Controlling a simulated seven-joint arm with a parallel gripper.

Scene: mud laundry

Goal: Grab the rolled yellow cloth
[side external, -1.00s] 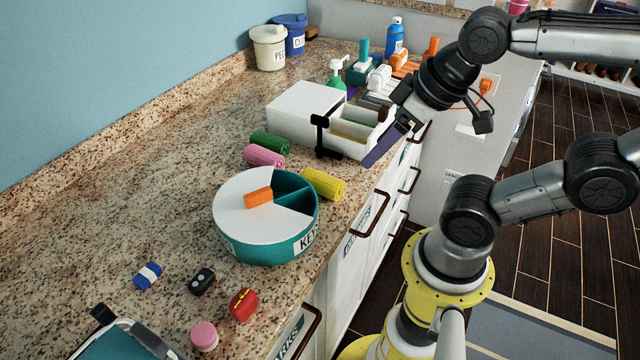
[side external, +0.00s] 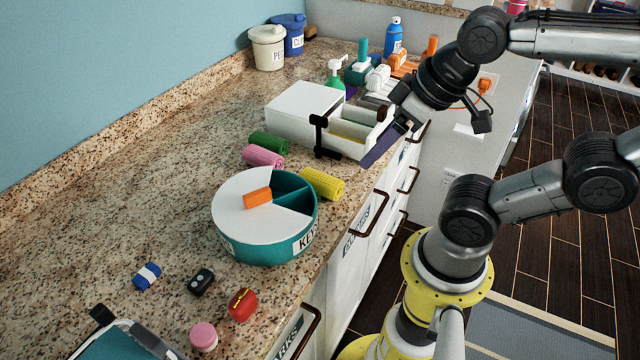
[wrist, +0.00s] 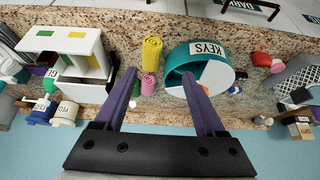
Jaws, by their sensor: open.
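The rolled yellow cloth (side external: 322,184) lies on the granite counter, touching or very close to the back of the round teal KEYS container (side external: 262,250). It also shows in the wrist view (wrist: 152,52), ahead of and between my fingers. My gripper (side external: 372,160) is above the counter's front edge, up and to the right of the cloth in the side view, and apart from it. In the wrist view my gripper (wrist: 158,75) has its two purple fingers spread wide with nothing between them.
Pink (side external: 263,156) and green (side external: 269,143) rolled cloths lie left of the yellow one. A white drawer box (side external: 306,110) stands behind, its open drawer near my gripper. An orange block (side external: 257,198) rests on the KEYS container.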

